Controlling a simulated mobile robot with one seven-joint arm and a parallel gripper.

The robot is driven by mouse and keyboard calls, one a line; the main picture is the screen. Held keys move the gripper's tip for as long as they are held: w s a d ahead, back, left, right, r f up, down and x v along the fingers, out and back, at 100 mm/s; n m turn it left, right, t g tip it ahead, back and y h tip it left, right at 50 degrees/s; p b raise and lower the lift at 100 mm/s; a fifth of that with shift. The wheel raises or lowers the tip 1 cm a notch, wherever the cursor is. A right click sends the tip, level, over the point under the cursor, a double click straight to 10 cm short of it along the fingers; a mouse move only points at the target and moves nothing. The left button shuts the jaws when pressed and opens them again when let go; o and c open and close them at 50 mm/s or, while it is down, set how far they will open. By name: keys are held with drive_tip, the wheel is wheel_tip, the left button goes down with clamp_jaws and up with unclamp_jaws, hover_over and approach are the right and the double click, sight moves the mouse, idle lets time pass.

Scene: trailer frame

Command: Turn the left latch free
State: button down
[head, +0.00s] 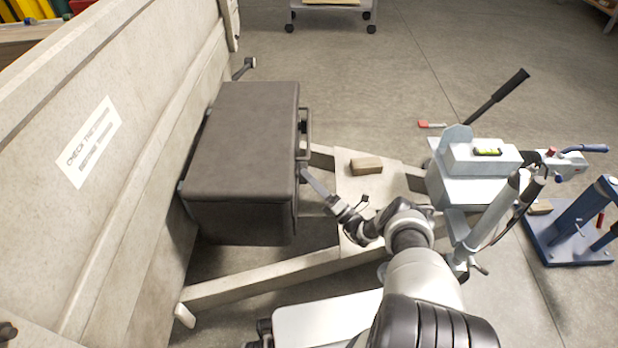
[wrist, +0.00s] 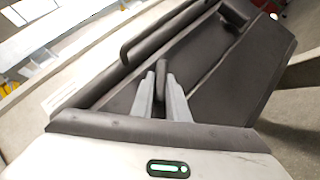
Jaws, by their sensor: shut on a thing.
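A dark grey box (head: 245,125) with a lid sits on the trailer frame against the pale upright panel. Its front, with a bar handle (head: 306,125), faces right in the head view. My gripper (head: 306,174) is at this front, near the box's near end. In the wrist view my gripper (wrist: 162,82) has its two pale fingers on either side of a narrow dark latch (wrist: 162,70), which I take as the left latch. It is shut on it, and the latch tip stands up between the fingers. The handle (wrist: 125,50) is close by. The latch's base is partly hidden.
A wooden block (head: 366,165) lies on the pale frame beam right of the box. A grey hitch unit (head: 480,160) with levers stands further right, beside a blue stand (head: 570,225). Another dark fitting (wrist: 235,15) is on the box. Open floor lies beyond.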

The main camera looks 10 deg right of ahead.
drive_tip(key=c, duration=1.7)
unclamp_jaws()
drive_tip(key=s+d, duration=0.2)
drive_tip(key=s, duration=0.1)
drive_tip(key=s+d+p, duration=0.1)
drive_tip(key=s+d, duration=0.5)
drive_tip(key=s, duration=0.1)
drive_tip(key=shift+d+f+p, duration=0.2)
drive_tip(key=shift+d+p, duration=0.05)
drive_tip(key=shift+p, duration=0.05)
